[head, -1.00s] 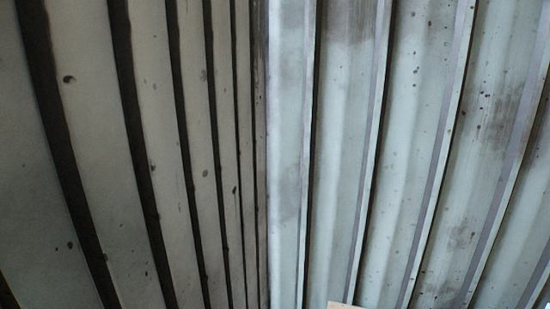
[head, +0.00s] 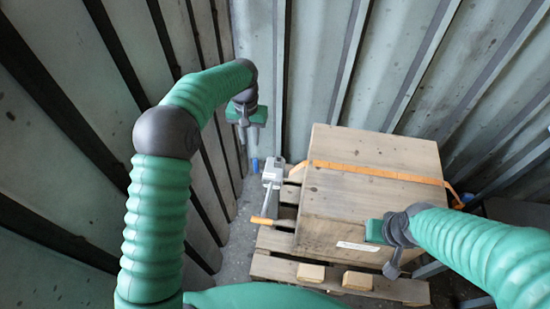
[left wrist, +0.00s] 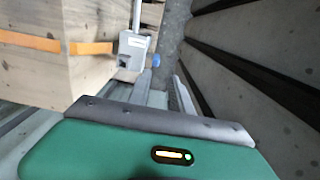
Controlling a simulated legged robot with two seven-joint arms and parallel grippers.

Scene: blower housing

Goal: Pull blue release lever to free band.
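A small blue part (head: 255,165), likely the blue release lever, shows at the left side of a grey tensioner (head: 272,174). In the left wrist view the blue part (left wrist: 155,60) sticks out beside the grey tensioner (left wrist: 134,46). An orange band (head: 372,172) runs from the tensioner across a wooden crate (head: 372,151). My left gripper (head: 246,117) is above and left of the tensioner, apart from it. Its two fingers (left wrist: 163,82) stand apart with nothing between them. My right gripper (head: 388,236) is in front of the crate; its finger gap is unclear.
The crate stands on a wooden pallet (head: 330,278). An orange-tipped rod (head: 262,221) reaches from the tensioner toward the pallet's front. Ribbed metal walls (head: 315,60) meet in a corner close behind and left. A narrow strip of floor (head: 225,245) is free left of the pallet.

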